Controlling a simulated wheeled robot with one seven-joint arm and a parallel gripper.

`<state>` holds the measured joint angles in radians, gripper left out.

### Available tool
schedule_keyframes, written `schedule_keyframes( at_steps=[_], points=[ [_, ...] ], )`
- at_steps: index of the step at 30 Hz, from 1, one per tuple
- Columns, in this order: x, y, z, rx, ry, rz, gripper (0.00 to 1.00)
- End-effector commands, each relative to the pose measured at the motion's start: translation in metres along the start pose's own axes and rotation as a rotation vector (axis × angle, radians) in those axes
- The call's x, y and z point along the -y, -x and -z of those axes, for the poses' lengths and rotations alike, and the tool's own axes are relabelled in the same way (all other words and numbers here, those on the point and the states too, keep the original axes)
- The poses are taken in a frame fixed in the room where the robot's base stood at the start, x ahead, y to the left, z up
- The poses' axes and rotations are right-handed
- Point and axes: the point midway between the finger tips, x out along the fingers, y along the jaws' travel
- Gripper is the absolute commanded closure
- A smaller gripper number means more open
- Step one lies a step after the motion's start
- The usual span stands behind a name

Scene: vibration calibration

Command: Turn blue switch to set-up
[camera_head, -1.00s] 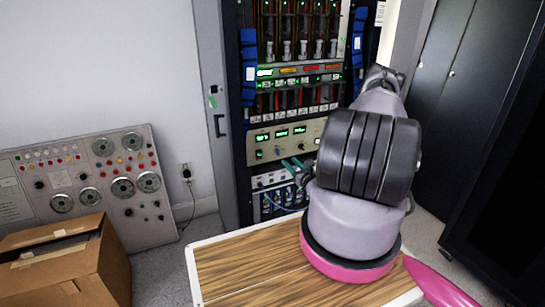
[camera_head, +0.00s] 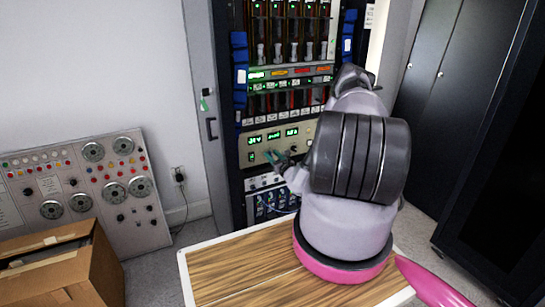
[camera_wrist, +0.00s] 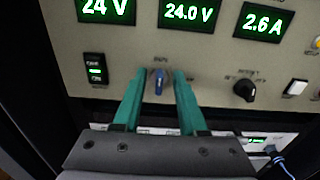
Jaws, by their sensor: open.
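The blue switch (camera_wrist: 159,82) is a small blue knob on a beige panel (camera_wrist: 215,75) in the wrist view, below the middle green display. My gripper (camera_wrist: 157,84) has two green fingers, open, one on each side of the blue switch; whether they touch it I cannot tell. In the head view my gripper (camera_head: 274,157) is at the beige panel (camera_head: 262,148) in the rack. The switch is too small to make out there. The label above the switch is too blurred to read.
A black knob (camera_wrist: 245,89) and a white button (camera_wrist: 295,87) are to the right on the panel. A rocker switch (camera_wrist: 95,70) is to the left. A cardboard box (camera_head: 95,265) and a grey control console (camera_head: 85,190) stand at the left.

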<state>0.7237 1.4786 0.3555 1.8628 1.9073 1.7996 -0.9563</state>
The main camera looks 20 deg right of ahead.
Motion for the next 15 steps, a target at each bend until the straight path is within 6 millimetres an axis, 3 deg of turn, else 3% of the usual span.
schedule_keyframes(
  at_steps=[4,5,7,8,15],
  points=[
    [-0.0002,0.0001,-0.0001,0.0,0.0,0.0,0.59],
    [-0.0002,0.0001,-0.0001,0.0,0.0,0.0,0.66],
    [-0.0002,0.0002,-0.0001,0.0,0.0,-0.001,0.93],
    [-0.0002,0.0002,-0.0001,0.0,0.0,-0.001,1.0],
    [-0.0001,0.0004,-0.0001,0.0,-0.003,0.0,1.0]
  ],
)
